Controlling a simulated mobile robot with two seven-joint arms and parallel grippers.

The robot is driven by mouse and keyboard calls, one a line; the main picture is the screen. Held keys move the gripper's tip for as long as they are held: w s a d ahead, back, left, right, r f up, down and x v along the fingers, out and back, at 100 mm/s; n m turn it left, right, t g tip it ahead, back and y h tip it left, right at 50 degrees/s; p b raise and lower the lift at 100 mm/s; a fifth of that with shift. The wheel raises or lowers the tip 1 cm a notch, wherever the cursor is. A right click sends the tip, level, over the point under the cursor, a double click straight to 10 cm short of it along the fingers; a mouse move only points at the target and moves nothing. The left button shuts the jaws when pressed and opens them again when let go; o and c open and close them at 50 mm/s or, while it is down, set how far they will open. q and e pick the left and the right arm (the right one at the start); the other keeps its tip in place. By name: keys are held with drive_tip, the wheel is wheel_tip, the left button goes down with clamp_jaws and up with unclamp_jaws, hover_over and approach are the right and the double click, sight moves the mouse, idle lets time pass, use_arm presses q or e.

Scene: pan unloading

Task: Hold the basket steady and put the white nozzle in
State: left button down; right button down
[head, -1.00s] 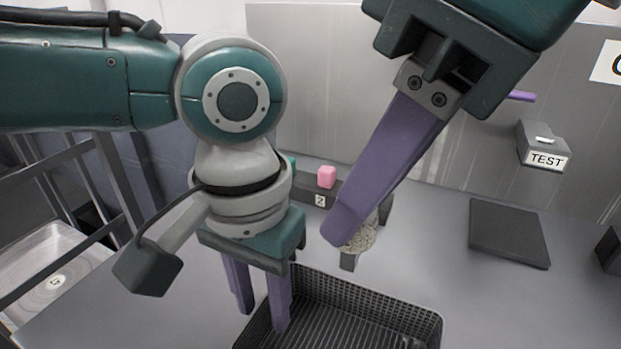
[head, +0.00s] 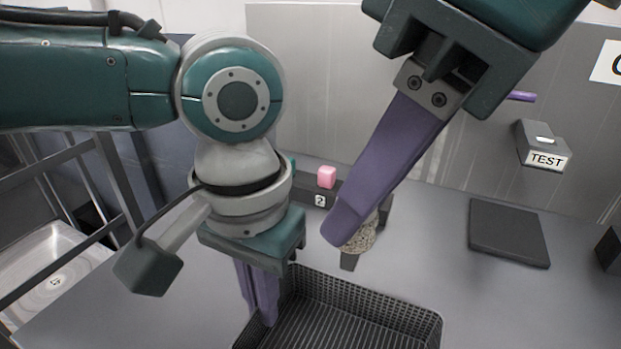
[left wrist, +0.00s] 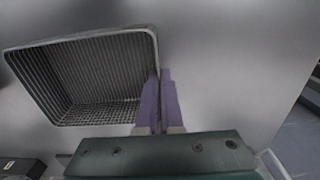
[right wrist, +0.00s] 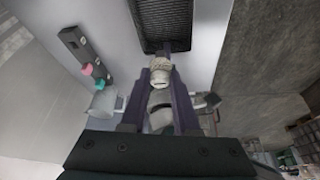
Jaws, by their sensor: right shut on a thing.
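The dark mesh basket (head: 365,296) stands on the grey table, its visible inside empty. It also shows in the left wrist view (left wrist: 100,70) and at the top of the right wrist view (right wrist: 165,25). My left gripper (head: 268,318) points down at the basket's left wall. In the left wrist view its fingers (left wrist: 158,88) are closed together on the basket's rim. My right gripper (head: 345,238) is shut on a speckled off-white piece, the white nozzle (right wrist: 160,72), above the table just behind the basket. The fingers hide part of the nozzle.
A dark rack (head: 312,192) labelled 2 holds a pink piece (head: 327,177) behind the basket. A dark flat pad (head: 509,232) lies at right. A TEST box (head: 543,147) is by the back wall. A metal sink (head: 55,270) is at left. Table between basket and pad is clear.

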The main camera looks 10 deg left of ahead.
idle(0.6)
wheel_tip(320, 180, down, 9)
idle(0.7)
drive_tip(key=shift+f, duration=0.25)
drive_tip(key=shift+f, duration=1.3)
drive_tip(key=c, duration=0.6)
unclamp_jaws()
drive_tip(key=shift+d+r, duration=0.1)
drive_tip(key=v, duration=1.2)
